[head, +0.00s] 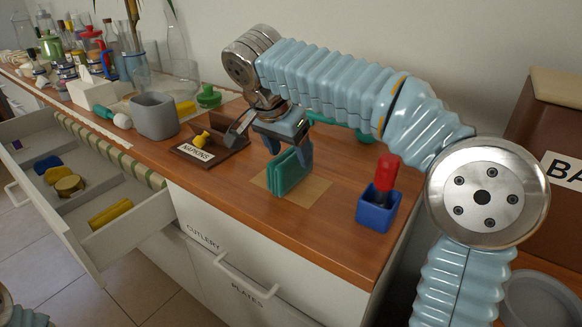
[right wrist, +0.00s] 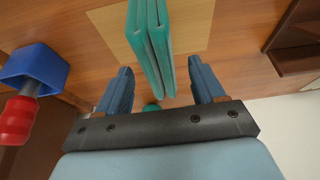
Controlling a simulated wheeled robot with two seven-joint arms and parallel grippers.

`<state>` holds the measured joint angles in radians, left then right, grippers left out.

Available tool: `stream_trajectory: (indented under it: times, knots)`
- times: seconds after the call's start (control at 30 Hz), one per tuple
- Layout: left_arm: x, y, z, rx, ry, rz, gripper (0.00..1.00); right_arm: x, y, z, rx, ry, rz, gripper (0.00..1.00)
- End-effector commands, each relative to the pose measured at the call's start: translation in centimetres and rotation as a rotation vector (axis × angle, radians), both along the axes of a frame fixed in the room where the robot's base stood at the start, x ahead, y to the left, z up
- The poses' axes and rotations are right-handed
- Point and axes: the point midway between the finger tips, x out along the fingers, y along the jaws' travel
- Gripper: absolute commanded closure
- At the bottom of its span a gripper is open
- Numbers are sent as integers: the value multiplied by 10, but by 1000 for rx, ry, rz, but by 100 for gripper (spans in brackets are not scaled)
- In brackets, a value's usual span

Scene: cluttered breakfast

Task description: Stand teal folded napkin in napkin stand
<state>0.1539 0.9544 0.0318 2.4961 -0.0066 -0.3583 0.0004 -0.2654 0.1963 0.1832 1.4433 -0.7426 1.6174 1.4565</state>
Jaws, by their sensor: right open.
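The teal folded napkin (head: 287,174) stands upright on a tan square (head: 312,188) on the wooden counter. It also shows in the right wrist view (right wrist: 150,45). My right gripper (head: 290,150) is open just above the napkin, pointing down. In the right wrist view its two fingers (right wrist: 163,85) lie on either side of the napkin's near end, with gaps to both. The brown napkin stand (head: 222,157), labelled NAPKINS, is left of the napkin. A small yellow object (head: 202,138) shows at the stand. My left gripper is out of view.
A blue box (head: 378,212) with a red-handled item (head: 385,172) stands at the counter's right. A grey container (head: 154,116) is left of the stand. An open drawer (head: 130,228) juts out at the left. More clutter fills the far left.

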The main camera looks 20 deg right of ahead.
Motion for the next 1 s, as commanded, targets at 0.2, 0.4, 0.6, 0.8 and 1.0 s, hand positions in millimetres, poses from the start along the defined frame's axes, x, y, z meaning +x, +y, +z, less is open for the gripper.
stream_trajectory:
  times: [0.2, 0.4, 0.6, 0.8, 1.0]
  knots:
    - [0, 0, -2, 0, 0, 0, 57, 0, 0, -3, 0, 0, 0, 32]
    - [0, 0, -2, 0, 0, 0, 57, 0, 0, -3, 0, 0, 0, 32]
    - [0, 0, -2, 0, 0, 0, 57, 0, 0, -3, 0, 0, 0, 50]
    - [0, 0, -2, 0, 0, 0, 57, 0, 0, -3, 0, 0, 0, 81]
    - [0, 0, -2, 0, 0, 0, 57, 0, 0, -4, 0, 1, 0, 100]
